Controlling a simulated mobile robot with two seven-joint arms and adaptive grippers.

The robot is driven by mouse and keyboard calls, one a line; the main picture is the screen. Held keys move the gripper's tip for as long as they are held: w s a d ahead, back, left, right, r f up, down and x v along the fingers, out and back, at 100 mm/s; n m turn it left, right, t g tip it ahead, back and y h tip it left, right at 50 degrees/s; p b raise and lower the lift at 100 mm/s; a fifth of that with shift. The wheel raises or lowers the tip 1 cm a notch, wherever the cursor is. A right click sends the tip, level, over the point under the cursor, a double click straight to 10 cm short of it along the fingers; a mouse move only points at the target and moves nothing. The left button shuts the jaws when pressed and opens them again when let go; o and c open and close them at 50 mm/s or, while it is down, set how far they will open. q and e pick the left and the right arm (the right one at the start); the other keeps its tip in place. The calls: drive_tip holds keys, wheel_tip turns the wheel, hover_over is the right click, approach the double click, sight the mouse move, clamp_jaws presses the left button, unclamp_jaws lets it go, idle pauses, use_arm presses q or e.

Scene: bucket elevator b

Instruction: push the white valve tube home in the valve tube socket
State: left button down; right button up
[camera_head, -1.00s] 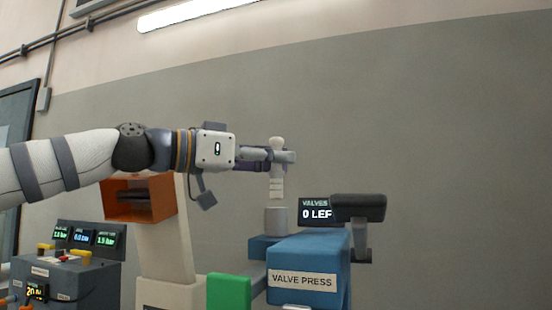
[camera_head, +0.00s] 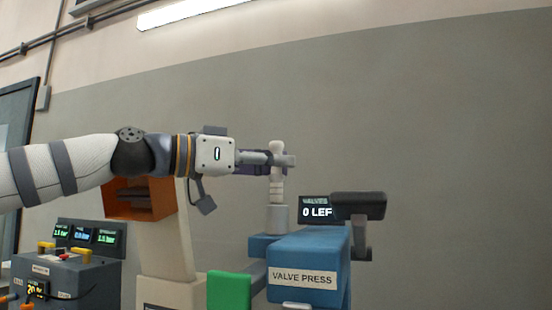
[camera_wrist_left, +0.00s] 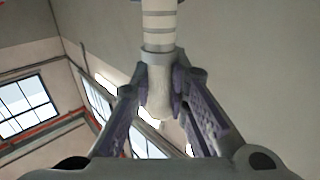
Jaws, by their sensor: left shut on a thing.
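The white valve tube (camera_head: 277,188) stands upright, held by my left gripper (camera_head: 280,161), which is shut on its upper part. The tube's lower end meets the top of the grey cylindrical valve tube socket (camera_head: 277,218) on the blue valve press. How deep the lower end sits cannot be told. In the left wrist view the pale, ringed tube (camera_wrist_left: 158,90) lies between the purple-padded fingers (camera_wrist_left: 162,85), with a grey ring around it. My right gripper is not in view.
The blue valve press (camera_head: 320,262) carries a label. A dark display (camera_head: 317,207) reading "0 LEF" stands right of the socket. An orange open box (camera_head: 125,207), a green block (camera_head: 229,291) and a control box with small screens (camera_head: 85,234) are left.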

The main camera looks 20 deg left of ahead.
sight(271, 188)
use_arm(q)
drive_tip(key=shift+f, duration=2.05)
drive_tip(key=c, duration=1.5)
unclamp_jaws()
drive_tip(key=shift+f, duration=0.1)
drive_tip(key=v, duration=1.2)
